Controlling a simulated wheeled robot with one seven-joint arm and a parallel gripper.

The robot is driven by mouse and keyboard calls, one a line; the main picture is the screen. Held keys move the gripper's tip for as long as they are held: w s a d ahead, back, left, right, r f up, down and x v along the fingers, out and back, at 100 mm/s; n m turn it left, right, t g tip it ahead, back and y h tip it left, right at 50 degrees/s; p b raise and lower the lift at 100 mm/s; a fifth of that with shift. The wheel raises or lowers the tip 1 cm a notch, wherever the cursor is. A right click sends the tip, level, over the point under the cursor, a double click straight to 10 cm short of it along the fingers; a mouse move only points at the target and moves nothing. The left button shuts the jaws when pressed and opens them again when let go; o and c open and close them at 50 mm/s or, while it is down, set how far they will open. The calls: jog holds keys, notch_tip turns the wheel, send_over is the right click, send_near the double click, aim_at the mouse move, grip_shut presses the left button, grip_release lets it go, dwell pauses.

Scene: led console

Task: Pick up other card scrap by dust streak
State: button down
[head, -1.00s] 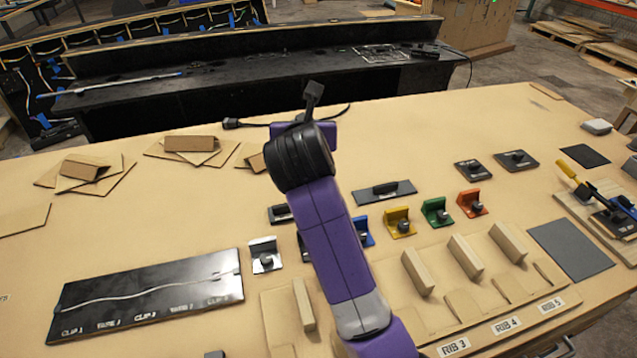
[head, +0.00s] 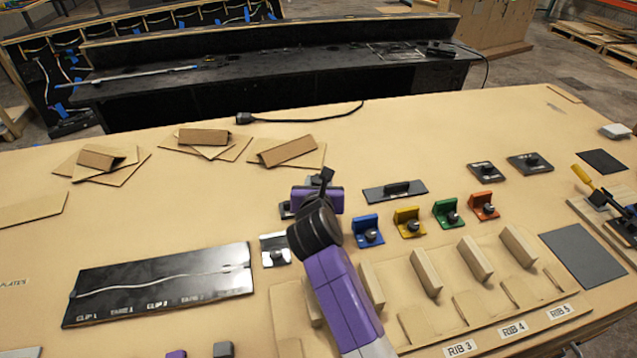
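A small flat card scrap (head: 564,92) lies at the far right back edge of the table. A faint grey streak (head: 556,107) marks the tabletop just in front of it. Three groups of card pieces lie at the back left: the left one (head: 103,158), the middle one (head: 204,138) and the right one (head: 288,151), each with a folded piece on flat sheets. My gripper (head: 326,178) is above the middle of the table, in front of the right group and far left of the small scrap. Its fingers are small and partly hidden, so their opening is unclear.
Blue, yellow, green and orange brackets (head: 447,212) stand right of my arm, behind the rib board (head: 470,300). A black clip panel (head: 165,285) lies at left. A black cable (head: 300,115) runs along the back. The back right tabletop is mostly clear.

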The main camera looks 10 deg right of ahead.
jog(key=shift+f, duration=0.3)
jog(key=c, duration=1)
grip_release()
jog(key=shift+c, duration=0.2)
